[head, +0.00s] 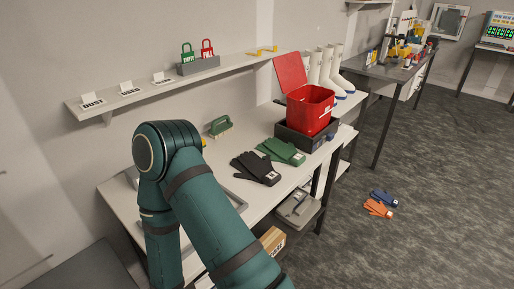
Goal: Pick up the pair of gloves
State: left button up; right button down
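A pair of black gloves (255,168) lies flat on the pale bench top, with a small white tag on it. A pair of green gloves (281,151) lies just behind and to the right of it, also tagged. Blue gloves (384,197) and orange gloves (378,208) lie close together on the dark floor at the right. The frame does not show which pair is meant. One of my teal arms rises in front of the bench, bent at the top, and hides part of the bench's left side. Neither gripper is in view.
A red open-lidded box (309,108) stands in a dark tray (287,135) at the bench's far end. A green-handled brush (220,126) lies near the wall. A wall shelf (130,97) holds labels and padlocks. White boots (327,68) stand behind. The floor at right is mostly clear.

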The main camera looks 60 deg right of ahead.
aim_at(278, 152)
jog(key=k+l+z, duration=0.15)
jog(key=k+l, duration=0.15)
jog(key=k, duration=0.2)
jog(key=z, duration=1.7)
jog(key=i+l, duration=0.25)
jog(key=l, duration=0.15)
jog(key=i+l+u, duration=0.15)
jog(key=l, duration=0.25)
jog(key=i+l, duration=0.35)
jog(key=l+u, duration=0.05)
